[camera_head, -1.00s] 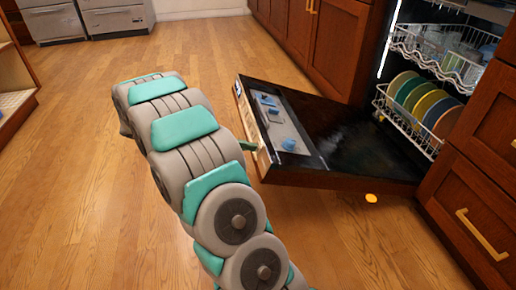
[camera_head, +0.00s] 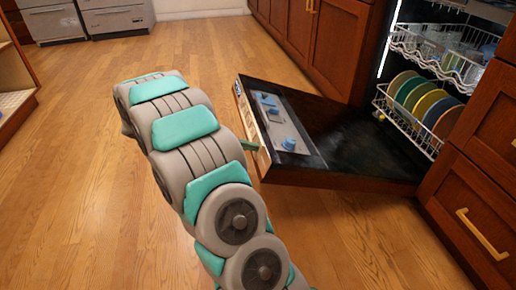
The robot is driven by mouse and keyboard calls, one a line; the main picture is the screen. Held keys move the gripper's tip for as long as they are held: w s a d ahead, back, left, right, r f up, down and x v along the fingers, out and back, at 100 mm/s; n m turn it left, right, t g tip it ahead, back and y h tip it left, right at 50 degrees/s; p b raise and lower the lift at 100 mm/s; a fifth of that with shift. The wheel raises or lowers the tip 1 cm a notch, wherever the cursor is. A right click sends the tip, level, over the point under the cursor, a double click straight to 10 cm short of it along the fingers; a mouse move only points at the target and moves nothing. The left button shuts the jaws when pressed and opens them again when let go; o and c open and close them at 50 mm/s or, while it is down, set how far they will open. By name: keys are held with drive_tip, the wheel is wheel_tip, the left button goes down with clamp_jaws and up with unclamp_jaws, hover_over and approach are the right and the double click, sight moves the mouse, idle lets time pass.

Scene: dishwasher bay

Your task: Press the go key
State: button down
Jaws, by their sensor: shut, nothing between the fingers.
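The dishwasher door (camera_head: 345,140) is open and lowered, sloping toward my arm. Its narrow end edge (camera_head: 251,122) faces my arm and carries a pale control strip with small dark marks. I cannot make out which mark is the go key. My gripper (camera_head: 250,146) is mostly hidden behind my arm. Only a thin green tip shows, shut, at the lower part of the control strip. It looks to be touching the strip or very close to it.
The lower rack (camera_head: 412,125) holds several colored plates, and the upper rack (camera_head: 440,55) holds glassware. Wooden drawers (camera_head: 480,200) stand right of the door, and cabinets (camera_head: 322,45) stand behind it. The wooden floor (camera_head: 80,160) at left is clear.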

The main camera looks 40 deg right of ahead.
drive_tip(key=shift+a, duration=0.1)
drive_tip(key=shift+v, duration=2.95)
